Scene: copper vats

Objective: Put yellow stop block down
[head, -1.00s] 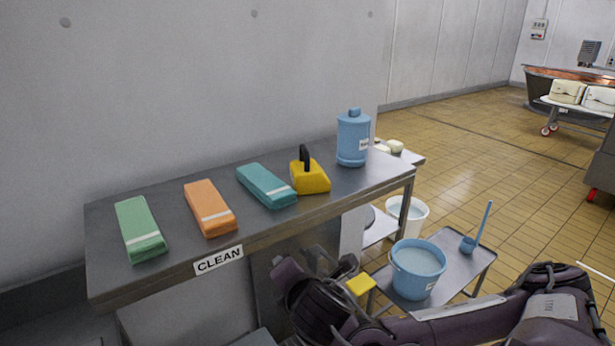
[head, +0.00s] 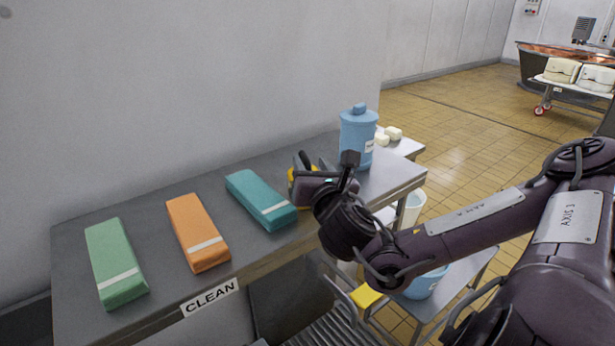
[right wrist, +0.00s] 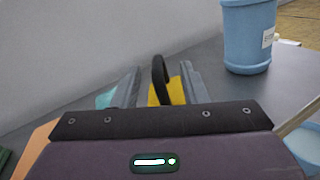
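The yellow stop block (head: 291,188) has a black loop handle and sits on the grey table (head: 165,290) between the teal pack and the blue canister. My right gripper (head: 313,166) is over it and hides most of it in the head view. In the right wrist view the yellow block (right wrist: 178,91) and its upright handle (right wrist: 160,80) show between my two grey fingers (right wrist: 160,87). The fingers are apart, with a gap on each side of the handle, so the gripper looks open. My left gripper is not in view.
Teal (head: 261,199), orange (head: 197,232) and green (head: 116,262) packs lie left of the block. A blue canister (head: 358,138) stands close on the right. A CLEAN label (head: 210,298) marks the front edge. A lower table holds a blue bucket (head: 426,284).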

